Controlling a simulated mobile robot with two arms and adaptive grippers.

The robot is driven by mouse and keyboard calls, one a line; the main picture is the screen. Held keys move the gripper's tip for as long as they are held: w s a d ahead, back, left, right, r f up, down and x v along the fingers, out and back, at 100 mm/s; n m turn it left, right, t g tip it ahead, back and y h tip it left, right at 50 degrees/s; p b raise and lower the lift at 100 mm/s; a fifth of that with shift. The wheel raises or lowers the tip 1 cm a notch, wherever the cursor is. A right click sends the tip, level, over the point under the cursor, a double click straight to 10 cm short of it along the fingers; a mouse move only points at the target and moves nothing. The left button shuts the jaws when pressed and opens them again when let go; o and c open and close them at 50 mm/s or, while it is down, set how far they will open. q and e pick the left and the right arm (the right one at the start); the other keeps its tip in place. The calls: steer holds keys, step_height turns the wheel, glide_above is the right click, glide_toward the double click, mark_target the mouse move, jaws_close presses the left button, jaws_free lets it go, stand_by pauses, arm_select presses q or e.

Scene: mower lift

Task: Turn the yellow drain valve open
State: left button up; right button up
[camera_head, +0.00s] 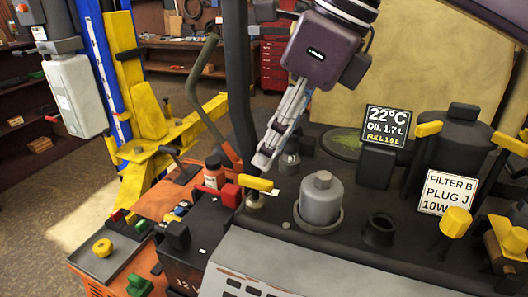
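A small valve with a yellow lever handle (255,183) stands on the dark machine deck, left of a grey cylinder. Its pale stem shows just below the handle. It looks like the drain valve, though other yellow handles are in view. My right gripper (264,160) reaches down from above, its fingertips just above and behind the yellow handle in the picture. A gap seems to show between tips and handle. The fingers overlap from this angle, so their opening is unclear. My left gripper is not in view.
A grey cylinder (321,201) and a black cap (379,230) stand right of the valve. A display (386,125) reads 22°C, oil 1.7 L. A yellow knob (455,222) stands near a filter label (446,194).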

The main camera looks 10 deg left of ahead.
mark_target(256, 178)
steer(key=shift+f, duration=0.2)
steer(key=p+x, duration=0.1)
steer(key=x, duration=0.3)
steer(key=p+x, duration=0.1)
steer(key=x, duration=0.1)
steer(key=shift+s+p, duration=0.3)
steer(key=shift+p, duration=0.05)
steer(key=shift+w+a+f, duration=0.2)
steer(key=shift+f, duration=0.25)
steer(key=shift+s, duration=0.1)
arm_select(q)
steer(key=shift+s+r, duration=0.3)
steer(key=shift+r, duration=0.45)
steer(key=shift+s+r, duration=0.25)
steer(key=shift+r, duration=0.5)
arm_select(e)
jaws_close()
